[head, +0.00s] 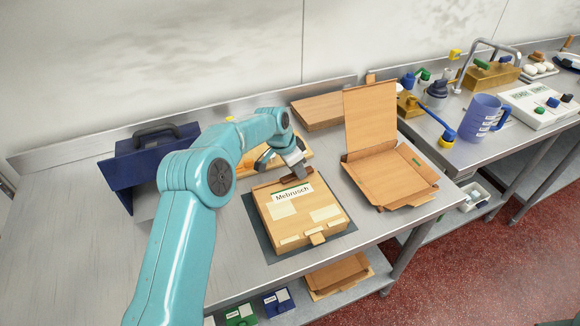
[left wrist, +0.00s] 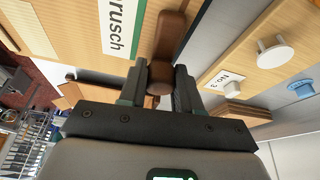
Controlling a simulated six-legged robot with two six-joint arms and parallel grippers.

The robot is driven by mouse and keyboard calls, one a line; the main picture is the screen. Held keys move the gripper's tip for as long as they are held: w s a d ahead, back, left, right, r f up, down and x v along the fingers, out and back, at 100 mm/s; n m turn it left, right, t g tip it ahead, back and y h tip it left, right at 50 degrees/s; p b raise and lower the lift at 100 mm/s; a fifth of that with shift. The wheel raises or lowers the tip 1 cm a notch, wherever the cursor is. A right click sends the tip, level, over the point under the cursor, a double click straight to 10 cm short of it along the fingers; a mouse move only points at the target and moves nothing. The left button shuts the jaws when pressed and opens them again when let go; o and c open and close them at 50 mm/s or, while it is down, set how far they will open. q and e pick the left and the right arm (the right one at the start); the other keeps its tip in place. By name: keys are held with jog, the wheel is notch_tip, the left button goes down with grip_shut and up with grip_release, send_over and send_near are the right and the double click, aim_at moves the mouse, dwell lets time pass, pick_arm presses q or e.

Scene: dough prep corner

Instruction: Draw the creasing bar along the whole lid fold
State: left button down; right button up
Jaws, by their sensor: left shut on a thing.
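A closed cardboard box (head: 300,222) with a white label reading "Mebrusch" lies on a dark mat (head: 263,240) on the steel table. The label also shows in the left wrist view (left wrist: 126,22). My left gripper (head: 296,171) is at the box's far edge, by the lid fold. It is shut on the brown creasing bar, whose rounded handle (left wrist: 168,38) stands between the fingers in the left wrist view. The bar lies at or just above the fold; I cannot tell whether it touches. My right gripper is not in view.
An open cardboard box (head: 393,178) with its lid raised stands to the right. A wooden board with pegs (left wrist: 240,70) lies behind my gripper. A dark blue case (head: 125,172) stands at the left, and a blue jug (head: 481,118) on the right-hand table. The front left table is clear.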

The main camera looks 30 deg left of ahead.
aim_at(287, 176)
pick_arm(q)
jog(key=shift+w+d+r+p, duration=0.15)
jog(key=shift+w+d+p, duration=0.8)
jog(key=shift+w, duration=0.2)
jog(key=shift+w+d, duration=0.45)
jog(key=shift+s+a+f+b, duration=0.25)
jog(key=shift+s+a+b, duration=0.05)
jog(key=shift+a, duration=0.05)
jog(key=shift+s+a+b, duration=1.15)
jog(key=shift+s+b, duration=0.1)
jog(key=shift+s, duration=0.1)
jog(key=shift+s+a+b, duration=1.15)
jog(key=shift+s+b, duration=0.05)
jog(key=shift+s, duration=0.15)
jog(key=shift+s+a+b, duration=1.6)
jog(key=shift+s+a, duration=0.35)
jog(key=shift+s, duration=0.25)
jog(key=shift+s+a+b, duration=0.4)
jog(key=shift+s+a, duration=0.25)
jog(key=shift+s, duration=0.15)
